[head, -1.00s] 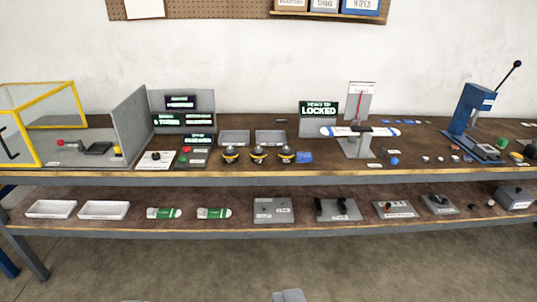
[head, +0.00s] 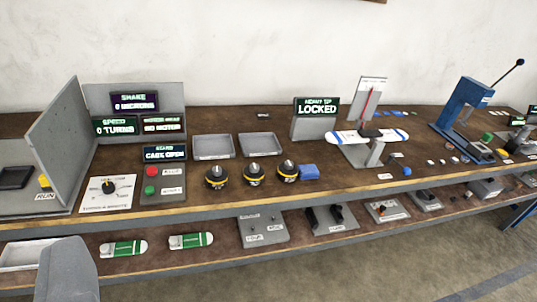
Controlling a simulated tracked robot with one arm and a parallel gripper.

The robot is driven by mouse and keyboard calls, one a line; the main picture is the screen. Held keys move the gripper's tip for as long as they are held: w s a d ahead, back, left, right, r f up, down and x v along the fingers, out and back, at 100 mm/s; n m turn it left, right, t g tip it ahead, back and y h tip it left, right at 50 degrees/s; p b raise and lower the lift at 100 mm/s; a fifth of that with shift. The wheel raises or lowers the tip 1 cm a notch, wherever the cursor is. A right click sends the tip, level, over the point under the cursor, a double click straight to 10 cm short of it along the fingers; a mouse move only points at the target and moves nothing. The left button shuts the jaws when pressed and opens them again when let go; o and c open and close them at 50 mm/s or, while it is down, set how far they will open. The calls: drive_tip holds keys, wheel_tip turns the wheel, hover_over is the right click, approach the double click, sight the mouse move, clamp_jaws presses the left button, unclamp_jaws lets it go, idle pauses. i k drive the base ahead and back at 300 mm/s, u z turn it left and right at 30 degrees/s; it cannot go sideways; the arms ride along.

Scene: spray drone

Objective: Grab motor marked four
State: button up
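Three round motors with black bodies, yellow bands and silver tops stand in a row on the bench top: the left motor (head: 216,177), the middle motor (head: 254,175) and the right motor (head: 288,170). I cannot read a number on any of them. A blunt grey part of my gripper (head: 68,270) shows at the bottom left, in front of the lower shelf. It is well to the left of the motors and apart from them. Its fingers cannot be made out, so open or shut does not show.
Two empty grey trays (head: 212,157) lie behind the motors, and a blue item (head: 308,171) touches or nearly touches the right motor. A button box (head: 163,184) and dial panel (head: 108,192) stand to the left. A propeller stand (head: 373,154) is to the right.

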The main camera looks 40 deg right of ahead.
sight(285, 176)
drive_tip(key=z, duration=0.45)
drive_tip(key=i, duration=1.15)
drive_tip(key=z, duration=0.75)
